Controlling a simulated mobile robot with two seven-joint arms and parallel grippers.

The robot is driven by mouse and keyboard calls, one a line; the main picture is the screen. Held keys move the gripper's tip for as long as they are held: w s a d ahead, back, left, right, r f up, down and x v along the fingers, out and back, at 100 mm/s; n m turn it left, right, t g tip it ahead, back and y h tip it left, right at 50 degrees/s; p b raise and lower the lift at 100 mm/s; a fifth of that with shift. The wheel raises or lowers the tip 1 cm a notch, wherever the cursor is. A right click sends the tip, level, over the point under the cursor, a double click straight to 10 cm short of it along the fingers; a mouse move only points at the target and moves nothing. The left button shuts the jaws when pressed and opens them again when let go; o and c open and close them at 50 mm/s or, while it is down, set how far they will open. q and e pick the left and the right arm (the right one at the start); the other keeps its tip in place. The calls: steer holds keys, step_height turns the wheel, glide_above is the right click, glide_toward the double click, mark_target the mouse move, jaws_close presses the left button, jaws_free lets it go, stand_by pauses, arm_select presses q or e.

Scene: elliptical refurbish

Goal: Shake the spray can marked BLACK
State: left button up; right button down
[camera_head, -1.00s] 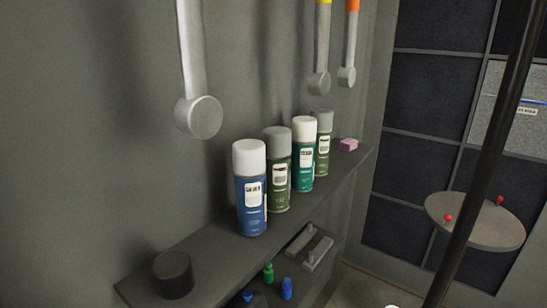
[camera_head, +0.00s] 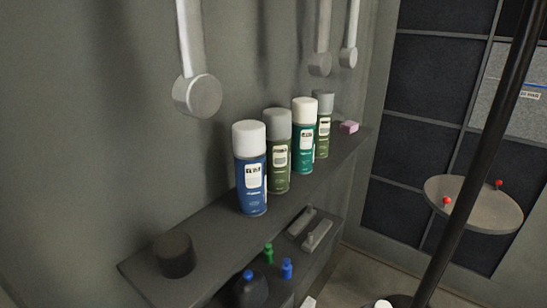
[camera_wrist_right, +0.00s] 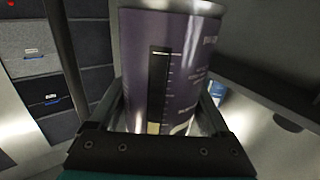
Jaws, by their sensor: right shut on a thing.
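In the right wrist view my right gripper (camera_wrist_right: 162,108) is shut on a dark purple can (camera_wrist_right: 190,62). The can stands upright between the fingers, with a pale rim at its top edge. A strip with a scale shows on its side; its lettering is too blurred to read, so I cannot tell whether it is marked BLACK. Several spray cans stand in a row on the shelf in the head view: a blue one (camera_head: 251,185), an olive one (camera_head: 278,165), a teal one (camera_head: 303,150) and another olive one (camera_head: 323,135). My left gripper is out of view.
The dark shelf (camera_head: 215,240) also bears a black cylinder (camera_head: 174,256) and a pink block (camera_head: 348,127). Small green (camera_head: 268,253) and blue bottles (camera_head: 287,268) sit on a lower level. A round grey table (camera_head: 485,212) stands at the right behind a black pole (camera_head: 478,165).

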mark_target(373, 303)
step_height(373, 303, up, 9)
steer(key=shift+r, duration=0.15)
step_height(373, 303, down, 9)
steer(key=shift+f, duration=0.1)
steer(key=shift+r, duration=4.65)
steer(key=shift+f, duration=0.1)
steer(key=shift+f, duration=4.65)
step_height(373, 303, up, 9)
steer(key=shift+r, duration=0.2)
steer(key=shift+f, duration=0.1)
